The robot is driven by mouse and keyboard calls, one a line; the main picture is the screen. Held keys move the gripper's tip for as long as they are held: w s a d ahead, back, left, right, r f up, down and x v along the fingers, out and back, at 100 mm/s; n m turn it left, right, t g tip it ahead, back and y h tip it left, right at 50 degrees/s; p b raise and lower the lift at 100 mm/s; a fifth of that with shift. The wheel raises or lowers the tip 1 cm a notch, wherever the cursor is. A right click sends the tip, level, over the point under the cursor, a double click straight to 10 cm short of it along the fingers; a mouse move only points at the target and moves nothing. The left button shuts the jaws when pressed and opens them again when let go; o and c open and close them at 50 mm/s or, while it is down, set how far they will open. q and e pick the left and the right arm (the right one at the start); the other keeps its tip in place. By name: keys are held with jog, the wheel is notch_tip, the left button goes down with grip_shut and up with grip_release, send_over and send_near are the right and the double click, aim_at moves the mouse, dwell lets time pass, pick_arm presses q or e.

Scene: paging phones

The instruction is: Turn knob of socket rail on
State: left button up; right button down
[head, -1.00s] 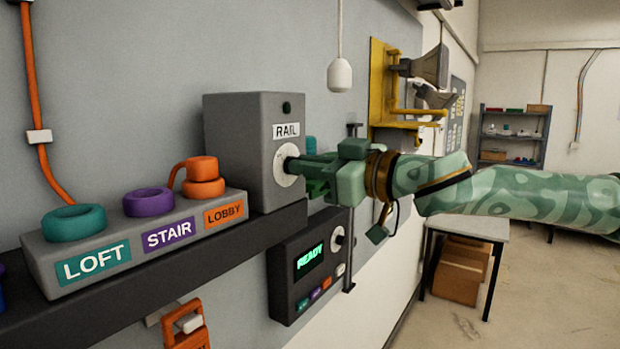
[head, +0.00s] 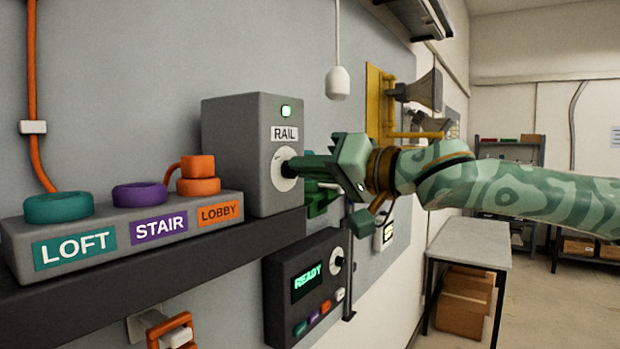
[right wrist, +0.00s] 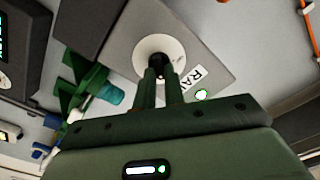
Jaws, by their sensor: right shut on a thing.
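The socket rail's box (head: 232,150) is grey, with a RAIL label (head: 285,133) and a lit green lamp (head: 286,111) above it. Its round white dial (head: 284,184) carries the dark knob (right wrist: 157,64), which shows best in the right wrist view. My right gripper (head: 296,168) reaches in from the right and is shut on the knob; its two fingers (right wrist: 161,86) sit either side of it, partly hiding it. The rail base (head: 215,225) holds LOFT, STAIR and LOBBY labels with teal, purple and orange rings. My left gripper is not in view.
A dark shelf (head: 150,270) bears the rail along the wall. A dark panel reading READY (head: 307,285) hangs below right. A white pendant (head: 338,83) hangs above. A small table (head: 470,243) stands behind, with open floor to the right.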

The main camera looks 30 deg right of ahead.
jog(key=shift+m+b, duration=0.3)
jog(key=shift+m, duration=0.3)
jog(key=c, duration=1.5)
grip_release()
jog(key=shift+w, duration=0.1)
